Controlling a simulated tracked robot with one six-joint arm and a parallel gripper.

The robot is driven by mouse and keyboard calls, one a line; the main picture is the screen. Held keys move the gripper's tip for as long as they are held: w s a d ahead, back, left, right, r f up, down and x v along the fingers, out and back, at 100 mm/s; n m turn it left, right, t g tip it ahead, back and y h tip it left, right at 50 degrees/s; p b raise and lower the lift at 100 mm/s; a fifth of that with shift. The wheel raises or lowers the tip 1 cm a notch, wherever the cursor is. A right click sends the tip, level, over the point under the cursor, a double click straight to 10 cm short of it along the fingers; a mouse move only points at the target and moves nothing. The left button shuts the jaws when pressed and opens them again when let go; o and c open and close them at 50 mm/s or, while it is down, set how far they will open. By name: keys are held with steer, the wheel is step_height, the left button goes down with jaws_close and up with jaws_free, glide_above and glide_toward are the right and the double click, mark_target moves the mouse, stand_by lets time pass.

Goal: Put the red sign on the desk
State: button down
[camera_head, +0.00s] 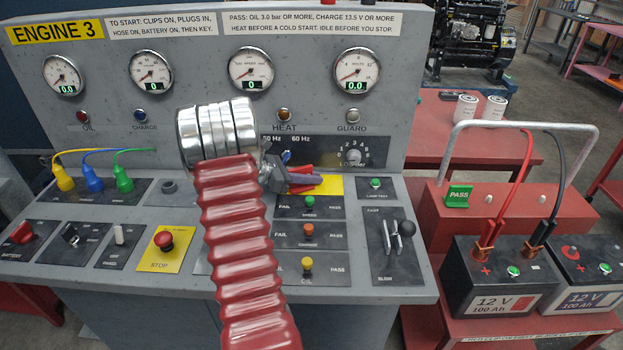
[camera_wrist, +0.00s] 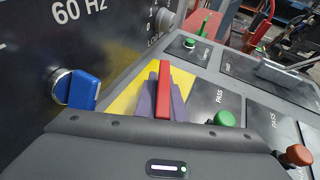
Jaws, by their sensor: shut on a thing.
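The red sign (camera_wrist: 163,92) is a thin upright red plate seen edge-on in the wrist view. My gripper (camera_wrist: 162,98) is shut on it, with purple-grey fingers on both sides. In the head view the red sign (camera_head: 301,172) shows partly between the fingers of my gripper (camera_head: 306,181). It is over the yellow patch (camera_head: 330,185) on the sloped desk (camera_head: 360,290) of the engine console. I cannot tell whether its lower edge touches the patch. Its face is not readable.
A blue key switch (camera_wrist: 82,90) is close left of the gripper. Green (camera_head: 309,201), orange and yellow buttons line the desk in front. A green PASS sign (camera_head: 459,196) stands on the red box at right, behind the batteries (camera_head: 497,275). My arm hides the desk's middle.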

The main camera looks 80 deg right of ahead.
steer(key=shift+f, duration=0.25)
steer(key=c, duration=1.8)
jaws_free()
steer(key=shift+c, duration=0.2)
steer(key=shift+r, duration=0.15)
steer(key=v, duration=1.1)
steer(key=shift+w+a, duration=0.15)
steer(key=shift+w, duration=0.05)
steer(key=shift+w+a+r, duration=0.1)
steer(key=shift+w+a, duration=0.05)
steer(key=shift+w, duration=0.05)
